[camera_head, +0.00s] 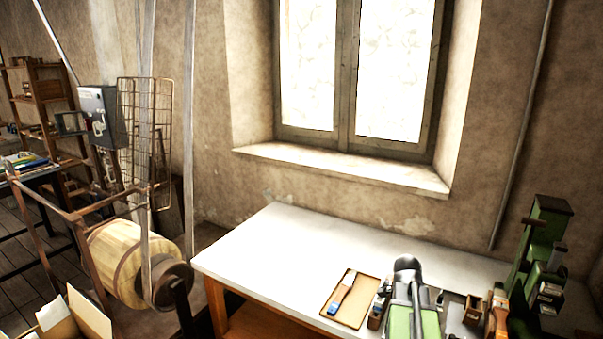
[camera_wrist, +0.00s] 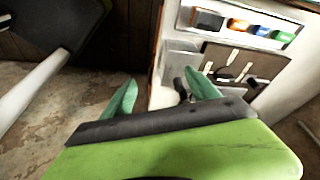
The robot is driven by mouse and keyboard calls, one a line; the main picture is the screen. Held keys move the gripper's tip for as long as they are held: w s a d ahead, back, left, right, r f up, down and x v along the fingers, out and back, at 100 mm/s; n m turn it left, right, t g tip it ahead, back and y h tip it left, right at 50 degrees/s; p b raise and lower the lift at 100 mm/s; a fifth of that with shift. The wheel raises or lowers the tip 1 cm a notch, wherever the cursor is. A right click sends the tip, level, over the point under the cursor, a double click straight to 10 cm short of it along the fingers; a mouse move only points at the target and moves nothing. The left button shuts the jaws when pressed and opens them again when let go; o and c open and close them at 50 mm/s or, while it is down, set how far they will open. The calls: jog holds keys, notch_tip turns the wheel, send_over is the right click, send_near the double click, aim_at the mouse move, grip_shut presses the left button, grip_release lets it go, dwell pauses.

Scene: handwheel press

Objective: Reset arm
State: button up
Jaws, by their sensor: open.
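My gripper (camera_wrist: 162,93) shows in the wrist view with its two teal fingers spread apart and nothing between them. A dark bar and a green body lie behind the fingers. A dark knob-like thing shows just behind the right finger; I cannot tell whether they touch. In the head view, a grey and green part that looks like my arm (camera_head: 409,290) rises at the bottom edge, in front of the white-topped table (camera_head: 285,245). My fingertips cannot be made out in that view.
A tan tray (camera_head: 340,312) with a brush lies on the table. A green machine (camera_head: 540,250) stands at the right. A wooden drum (camera_head: 125,262) stands left of the table. In the wrist view, a white tray (camera_wrist: 272,45) holds coloured items. The table's left part is clear.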

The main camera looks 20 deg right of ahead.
jog(key=w+a+n+t, duration=0.1)
jog(key=w+a+n, duration=0.3)
jog(key=a, duration=0.6)
jog(key=w+a+n, duration=0.2)
jog(key=w+a, duration=0.4)
jog(key=a, duration=0.3)
jog(key=a+f+n+y, duration=0.1)
jog(key=a+n+y, duration=0.1)
jog(key=a+n, duration=1.5)
jog(key=a, duration=0.3)
jog(key=shift+w+a+n+t+y, duration=0.2)
jog(key=shift+a+n+t+y, duration=0.1)
jog(key=shift+a+n+y, duration=0.1)
